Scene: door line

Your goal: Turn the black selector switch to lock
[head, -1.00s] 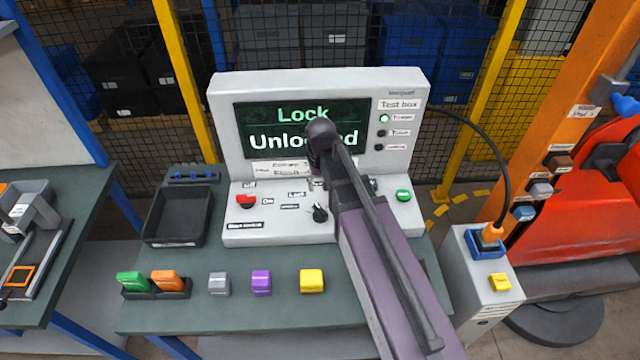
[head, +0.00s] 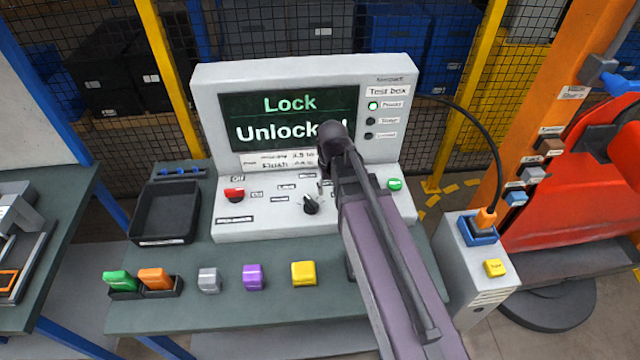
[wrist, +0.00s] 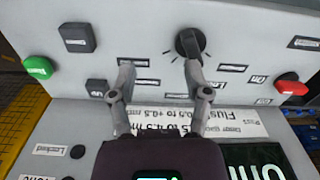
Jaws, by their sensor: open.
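The black selector switch (head: 311,206) is a round knob with a grip bar on the sloped front panel of the grey test box (head: 205,100). It also shows in the wrist view (wrist: 188,42), with short tick marks around it. My gripper (wrist: 160,66) is open and empty, with its two fingers spread. The right fingertip in the wrist view appears just below the knob; I cannot tell if they touch. In the head view my arm hides most of the gripper. The screen (head: 290,115) reads "Lock" and "Unlocked", the latter partly covered by my arm.
On the panel are a red switch (head: 234,194) and a green button (head: 394,184). Black square buttons (wrist: 77,37) sit beside the gripper in the wrist view. A black tray (head: 165,213), a yellow block (head: 303,273) and a purple block (head: 253,277) are on the table.

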